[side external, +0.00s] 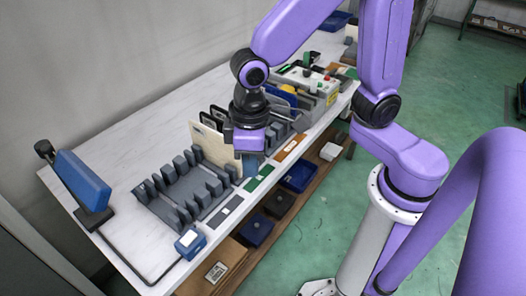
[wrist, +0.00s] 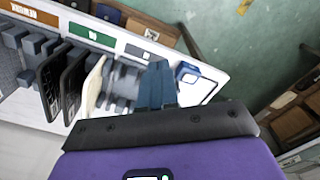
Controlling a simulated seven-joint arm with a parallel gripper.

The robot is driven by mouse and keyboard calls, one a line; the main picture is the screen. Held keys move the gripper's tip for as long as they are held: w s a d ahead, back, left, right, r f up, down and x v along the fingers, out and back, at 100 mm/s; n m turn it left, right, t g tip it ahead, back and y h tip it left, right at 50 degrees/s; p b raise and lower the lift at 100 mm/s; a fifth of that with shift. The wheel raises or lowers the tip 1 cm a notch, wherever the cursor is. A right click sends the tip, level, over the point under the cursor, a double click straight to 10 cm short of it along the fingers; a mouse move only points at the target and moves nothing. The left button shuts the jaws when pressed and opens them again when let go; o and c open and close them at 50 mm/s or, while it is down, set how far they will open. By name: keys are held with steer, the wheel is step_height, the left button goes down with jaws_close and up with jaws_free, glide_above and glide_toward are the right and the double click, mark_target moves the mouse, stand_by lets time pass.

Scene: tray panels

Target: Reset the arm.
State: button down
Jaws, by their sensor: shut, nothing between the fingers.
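My gripper (side external: 249,168) is a purple body with blue fingers, and in the side view it hangs over the front of the grey slotted rack (side external: 160,207). In the wrist view the blue fingers (wrist: 157,84) are together and hold nothing. A cream panel (side external: 212,147) stands upright in the rack just left of my gripper; it also shows in the wrist view (wrist: 94,88). Dark panels (wrist: 72,82) stand beside it. Whether the fingers touch the rack cannot be told; my gripper hides part of it.
A blue tilted pad (side external: 82,180) on a stand and a small blue box (side external: 190,242) are at the table's left end. A control box (side external: 308,80) with a red button stands farther back. Blue bins (side external: 300,176) sit on a shelf below. The white tabletop (side external: 130,140) behind the rack is clear.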

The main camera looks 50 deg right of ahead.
steer(key=s+d+r+n, duration=0.3)
steer(key=s+d+n, duration=0.2)
steer(key=s+d, duration=0.6)
steer(key=shift+d+n, duration=0.4)
steer(key=shift+d, duration=0.65)
